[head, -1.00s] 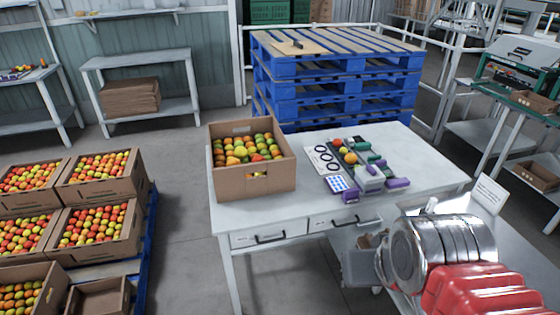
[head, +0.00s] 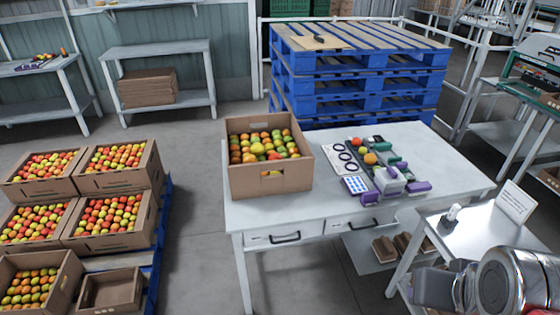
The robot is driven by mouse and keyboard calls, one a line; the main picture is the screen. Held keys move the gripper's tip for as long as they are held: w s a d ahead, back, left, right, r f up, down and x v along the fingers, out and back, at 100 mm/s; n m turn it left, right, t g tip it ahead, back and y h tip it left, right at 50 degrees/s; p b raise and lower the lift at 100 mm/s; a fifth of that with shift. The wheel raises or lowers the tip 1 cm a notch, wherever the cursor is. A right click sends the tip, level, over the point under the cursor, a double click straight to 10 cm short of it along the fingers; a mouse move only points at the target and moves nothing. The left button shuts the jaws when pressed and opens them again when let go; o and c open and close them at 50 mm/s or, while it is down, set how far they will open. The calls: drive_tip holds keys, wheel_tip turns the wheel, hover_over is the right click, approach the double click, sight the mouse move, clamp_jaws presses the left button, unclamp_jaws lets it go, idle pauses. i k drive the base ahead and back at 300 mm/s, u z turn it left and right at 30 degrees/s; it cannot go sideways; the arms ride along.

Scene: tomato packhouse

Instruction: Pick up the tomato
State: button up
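On the white table (head: 330,204) a cardboard box (head: 270,181) holds many red, orange, yellow and green tomatoes (head: 262,147). To its right, a red tomato (head: 356,142) and an orange tomato (head: 370,158) lie among small tools and a card with ring marks (head: 344,157). Which tomato the task means cannot be told. Part of my arm shows at the lower right, in front of a side table. My gripper's fingertips are not in view.
Several crates of tomatoes (head: 104,181) stand on a blue pallet at the left, with an empty carton (head: 109,292) at the front. Stacked blue pallets (head: 350,75) stand behind the table. A metal side table (head: 478,232) bears a white sign. Floor between pallet and table is clear.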

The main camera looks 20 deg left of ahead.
sight(274, 156)
drive_tip(key=i, duration=1.45)
drive_tip(key=u, duration=2.25)
drive_tip(key=i, duration=0.5)
drive_tip(key=z, duration=0.1)
